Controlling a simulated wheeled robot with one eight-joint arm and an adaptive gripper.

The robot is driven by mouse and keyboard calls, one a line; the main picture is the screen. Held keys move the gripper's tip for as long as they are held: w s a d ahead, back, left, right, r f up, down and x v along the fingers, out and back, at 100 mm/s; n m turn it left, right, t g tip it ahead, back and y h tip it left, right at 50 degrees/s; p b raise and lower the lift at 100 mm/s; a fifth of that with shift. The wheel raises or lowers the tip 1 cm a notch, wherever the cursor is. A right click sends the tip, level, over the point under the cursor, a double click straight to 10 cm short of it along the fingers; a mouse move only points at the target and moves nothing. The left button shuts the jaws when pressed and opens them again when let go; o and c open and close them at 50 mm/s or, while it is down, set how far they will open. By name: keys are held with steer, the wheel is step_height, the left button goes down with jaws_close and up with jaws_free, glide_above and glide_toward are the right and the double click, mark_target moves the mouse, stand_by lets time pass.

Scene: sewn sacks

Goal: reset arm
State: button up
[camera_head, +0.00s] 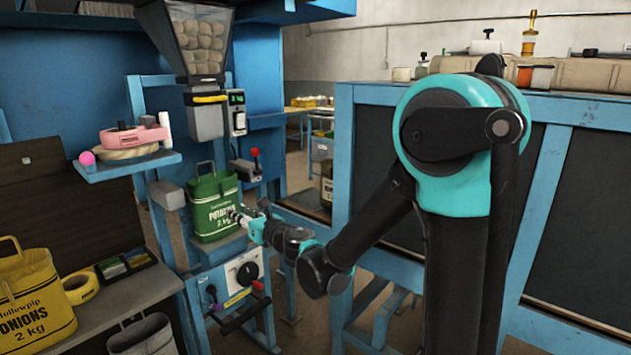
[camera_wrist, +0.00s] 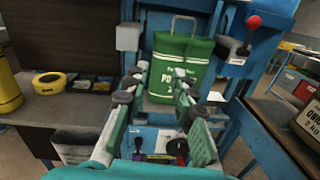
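My gripper (camera_head: 240,216) reaches out toward the front of a green sack (camera_head: 211,206) labelled as potatoes, 2 kg. The sack stands upright with its handle up on a blue stand below the hopper. In the wrist view the two fingers of my gripper (camera_wrist: 160,80) are spread apart with nothing held between them. The green sack (camera_wrist: 176,62) shows beyond and between the fingertips. In the head view the fingertips overlap the sack's lower right edge; I cannot tell whether they touch it.
A hopper (camera_head: 200,42) hangs above the sack. A red-knobbed lever (camera_head: 254,153) is at its right. A pink tape dispenser (camera_head: 133,137) sits on a shelf. A yellow onion sack (camera_head: 30,305) and yellow tape roll (camera_head: 81,288) are on the left bench. A blue-framed dark panel (camera_head: 580,220) stands right.

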steer(key=w+d+f+m+t+h, duration=0.2)
steer(key=d+m+h, duration=0.4)
steer(key=d+m, duration=0.6)
steer(key=w+d+f+m+t+h, duration=0.15)
steer(key=d+m+h, duration=0.35)
steer(key=d+m, duration=0.7)
steer(key=s+d+f+m+g+h, duration=0.2)
steer(key=s+d+f+m, duration=0.2)
steer(key=d, duration=0.4)
steer(key=s+d+f+m+g+h, duration=0.2)
steer(key=s+d+f+m+g, duration=0.15)
steer(key=d, duration=0.35)
steer(key=s+f+m+g+y, duration=0.1)
steer(key=s+f+m+g, duration=0.2)
steer(key=s+f+m, duration=0.3)
steer(key=s+d+f+m+g+y, duration=0.1)
steer(key=s+f+m+g, duration=0.2)
steer(key=s+f+m, duration=0.3)
steer(key=s+m, duration=0.1)
steer(key=s, duration=0.4)
steer(key=shift+s+d, duration=0.25)
steer(key=shift+s, duration=0.1)
